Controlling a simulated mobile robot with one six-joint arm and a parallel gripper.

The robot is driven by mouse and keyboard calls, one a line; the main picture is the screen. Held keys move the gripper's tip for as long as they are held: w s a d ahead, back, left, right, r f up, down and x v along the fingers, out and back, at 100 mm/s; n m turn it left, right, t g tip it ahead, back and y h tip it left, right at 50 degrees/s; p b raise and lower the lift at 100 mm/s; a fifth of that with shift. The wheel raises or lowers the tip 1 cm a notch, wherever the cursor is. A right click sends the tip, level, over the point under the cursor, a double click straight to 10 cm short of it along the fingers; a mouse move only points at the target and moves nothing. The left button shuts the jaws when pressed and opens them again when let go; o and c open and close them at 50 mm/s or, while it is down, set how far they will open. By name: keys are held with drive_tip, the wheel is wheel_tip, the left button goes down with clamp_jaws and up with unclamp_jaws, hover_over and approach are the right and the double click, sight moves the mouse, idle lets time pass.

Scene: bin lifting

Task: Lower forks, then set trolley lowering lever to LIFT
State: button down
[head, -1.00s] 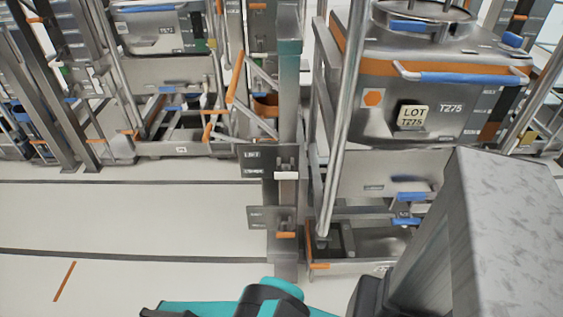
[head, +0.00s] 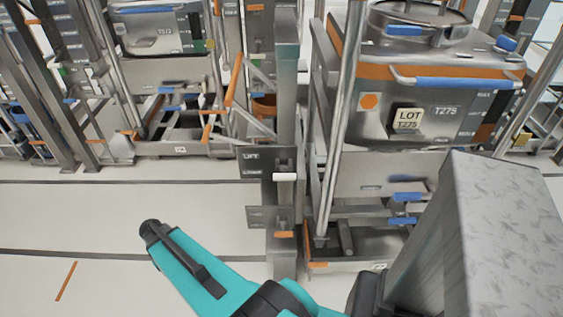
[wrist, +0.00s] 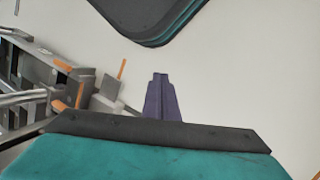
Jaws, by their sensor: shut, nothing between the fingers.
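A dark plate (head: 254,163) on the grey column (head: 287,120) reads LIFT at its top, with a smaller unreadable word below. A white-handled lever (head: 285,177) sits at its right, level with the lower word. Below it, a second plate (head: 262,217) has an orange-handled lever (head: 284,234) at its low end. I cannot make out the forks clearly. In the wrist view my gripper (wrist: 160,77) is a narrow purple-grey shape, shut and empty over pale floor. It is apart from the levers; I cannot pick it out in the head view.
A steel bin labelled T275 (head: 445,110) stands on a frame right of the column. Another bin and trolley (head: 160,35) stand at the back left. Open floor (head: 80,220) lies at the left. In the wrist view, orange-tipped metal parts (wrist: 122,68) are at the left.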

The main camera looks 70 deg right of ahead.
drive_tip(key=s+d+r+m+p, duration=0.1)
drive_tip(key=d+r+m, duration=0.5)
drive_tip(key=d+r, duration=0.45)
drive_tip(key=s+d+r+m+p, duration=0.2)
drive_tip(key=d+r+m, duration=0.45)
drive_tip(key=d, duration=0.75)
drive_tip(key=s+d+r+m, duration=0.4)
drive_tip(key=s+d+r, duration=0.3)
drive_tip(key=r, duration=0.3)
drive_tip(key=s+d+r+m+p, duration=0.1)
drive_tip(key=s+d+r+m, duration=0.3)
drive_tip(key=s+d+r, duration=0.2)
wheel_tip(320, 180, up, 4)
drive_tip(key=shift+s+d+f+t, duration=0.1)
drive_tip(key=shift+s+d+t, duration=0.25)
drive_tip(key=shift+d, duration=0.85)
drive_tip(key=shift+f+m, duration=0.15)
drive_tip(key=shift+m, duration=0.1)
drive_tip(key=p, duration=0.2)
hover_over(283, 173)
drive_tip(key=shift+w+a+f, duration=0.1)
drive_tip(key=shift+f, duration=4.45)
drive_tip(key=shift+s+f, duration=0.1)
drive_tip(key=shift+s, duration=0.1)
